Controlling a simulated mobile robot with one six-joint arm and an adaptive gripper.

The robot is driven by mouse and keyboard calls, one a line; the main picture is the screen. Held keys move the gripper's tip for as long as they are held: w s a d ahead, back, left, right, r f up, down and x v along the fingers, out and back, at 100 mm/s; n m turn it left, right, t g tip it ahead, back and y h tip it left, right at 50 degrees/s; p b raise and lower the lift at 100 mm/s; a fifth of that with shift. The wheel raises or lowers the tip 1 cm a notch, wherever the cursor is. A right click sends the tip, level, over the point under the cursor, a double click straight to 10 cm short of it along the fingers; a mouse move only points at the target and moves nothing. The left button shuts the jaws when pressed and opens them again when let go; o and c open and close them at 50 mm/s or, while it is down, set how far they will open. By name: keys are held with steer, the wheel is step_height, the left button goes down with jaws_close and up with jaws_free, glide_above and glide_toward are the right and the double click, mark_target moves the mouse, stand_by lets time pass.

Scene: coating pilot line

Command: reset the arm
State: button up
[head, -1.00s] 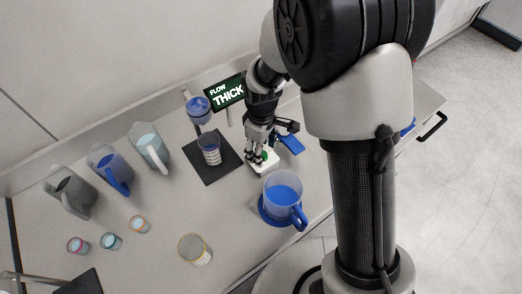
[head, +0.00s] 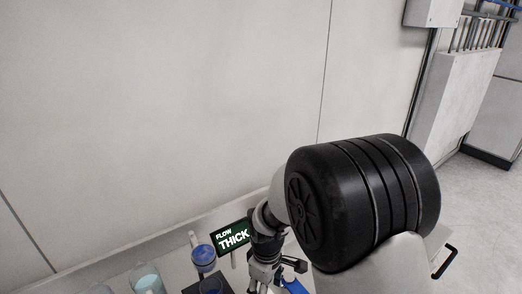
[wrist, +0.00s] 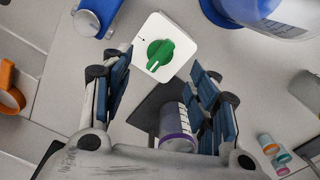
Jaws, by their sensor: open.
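In the wrist view my gripper (wrist: 160,64) is open, its blue-padded fingers spread apart with nothing between the pads. A white box with a green knob (wrist: 160,53) lies just beyond the fingertips, and the knob appears clear of both fingers. In the head view my arm comes down from the right to the bench. My gripper (head: 262,281) shows only in part at the bottom edge there, and the knob is out of that frame.
A lit display (head: 233,236) reads "FLOW THICK". A blue-topped fixture (head: 203,257) and a pitcher (head: 147,280) stand left of my arm. In the wrist view a banded cup (wrist: 178,124) sits near the fingers, a blue container (wrist: 262,14) at upper right.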

steer(key=s+d+r+m+t+b, duration=0.1)
steer(key=s+d+r+m, duration=0.2)
steer(key=r, duration=0.5)
steer(key=s+d+r+m+t+b, duration=0.1)
steer(key=s+d+r+m, duration=0.3)
steer(key=s, duration=0.4)
steer(key=s+d+r+m+t+b, duration=0.1)
steer(key=s+d+r+m, duration=0.3)
steer(key=s, duration=0.4)
step_height(320, 180, up, 3)
steer(key=shift+s+d+f+m+t+b, duration=0.2)
steer(key=shift+s+d+m+t+b, duration=0.15)
steer(key=shift+d+t, duration=0.45)
